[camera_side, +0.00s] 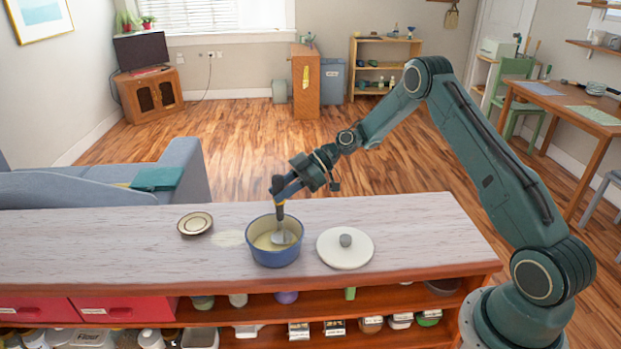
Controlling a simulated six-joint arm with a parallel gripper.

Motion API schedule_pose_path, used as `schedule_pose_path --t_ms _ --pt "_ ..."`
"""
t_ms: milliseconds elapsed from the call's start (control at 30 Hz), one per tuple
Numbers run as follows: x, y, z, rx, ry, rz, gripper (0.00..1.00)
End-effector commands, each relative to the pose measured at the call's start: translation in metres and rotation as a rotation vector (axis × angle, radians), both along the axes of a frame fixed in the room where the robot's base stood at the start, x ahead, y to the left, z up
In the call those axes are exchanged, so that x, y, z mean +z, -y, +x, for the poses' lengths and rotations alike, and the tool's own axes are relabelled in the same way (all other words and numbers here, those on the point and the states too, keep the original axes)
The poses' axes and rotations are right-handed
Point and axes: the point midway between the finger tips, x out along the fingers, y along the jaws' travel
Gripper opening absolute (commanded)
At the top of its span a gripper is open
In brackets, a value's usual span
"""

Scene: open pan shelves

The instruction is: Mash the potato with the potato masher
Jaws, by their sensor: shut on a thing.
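A blue pot (275,256) stands open on the wooden counter. Pale, yellowish potato (263,241) lies inside it. My gripper (280,188) is above the pot, shut on the upper handle of the potato masher (281,228). The masher is close to upright, with its grey head down inside the pot. The head appears to be at the potato, but I cannot tell how far it is pressed in. The lower part of the pot's inside is hidden by its front wall.
A white lid (345,248) with a grey knob lies right of the pot. A small plate (195,223) lies to the left. The counter top (110,240) is clear at far left. Shelves with jars and red drawers (120,309) are below.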

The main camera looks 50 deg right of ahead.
Motion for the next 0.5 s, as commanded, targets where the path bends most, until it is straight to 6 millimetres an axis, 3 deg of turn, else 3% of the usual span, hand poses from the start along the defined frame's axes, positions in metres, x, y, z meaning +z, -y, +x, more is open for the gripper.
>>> schedule_pose_path --t_ms 500 --pt "-0.0094 0.0000 0.0002 0.000 0.001 -0.001 0.00"
